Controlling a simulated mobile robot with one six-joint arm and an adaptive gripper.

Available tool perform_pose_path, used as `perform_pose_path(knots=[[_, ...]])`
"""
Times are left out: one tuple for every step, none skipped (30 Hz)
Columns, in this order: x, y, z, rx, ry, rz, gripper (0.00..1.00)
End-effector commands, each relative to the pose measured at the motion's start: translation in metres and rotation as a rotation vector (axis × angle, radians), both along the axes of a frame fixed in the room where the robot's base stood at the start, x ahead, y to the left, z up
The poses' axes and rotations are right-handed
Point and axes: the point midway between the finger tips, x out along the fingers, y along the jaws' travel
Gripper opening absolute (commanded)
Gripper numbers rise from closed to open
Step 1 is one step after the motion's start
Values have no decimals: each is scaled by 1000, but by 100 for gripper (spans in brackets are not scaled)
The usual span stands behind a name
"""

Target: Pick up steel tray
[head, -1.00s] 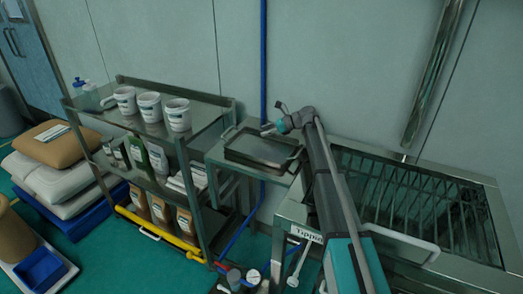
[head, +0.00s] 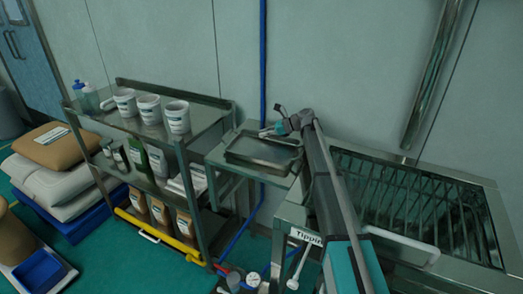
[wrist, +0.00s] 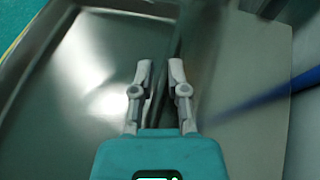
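The steel tray (head: 262,152) is a shallow rectangular metal pan on the metal stand between the shelf rack and the sieve. My gripper (head: 268,132) is at the tray's far rim, towards its right end. In the wrist view the tray's shiny inside (wrist: 85,80) fills the left half. My gripper (wrist: 161,68) shows two grey fingers with a gap between them, partly open. The tray's wall runs dark and blurred by the fingertips, seemingly between them. I cannot tell whether either finger touches it.
A metal rack (head: 200,135) with white tubs (head: 149,107) stands close on the left. The sieve with its barred grate (head: 410,200) is on the right. A blue vertical pipe (head: 263,60) runs up the wall behind the tray.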

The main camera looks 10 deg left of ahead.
Motion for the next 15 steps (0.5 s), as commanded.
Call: perform_pose_path(knots=[[0, 0, 0, -1, -1, 1, 0], [0, 0, 0, -1, -1, 1, 0], [0, 0, 0, -1, -1, 1, 0], [0, 0, 0, -1, -1, 1, 0], [0, 0, 0, -1, -1, 1, 0], [0, 0, 0, -1, -1, 1, 0], [0, 0, 0, 0, 0, 1, 0], [0, 0, 0, 0, 0, 1, 0], [0, 0, 0, 0, 0, 1, 0], [0, 0, 0, 0, 0, 1, 0], [0, 0, 0, 0, 0, 1, 0], [0, 0, 0, 0, 0, 1, 0], [0, 0, 0, 0, 0, 1, 0], [0, 0, 0, 0, 0, 1, 0], [0, 0, 1, 0, 0, 1, 0]])
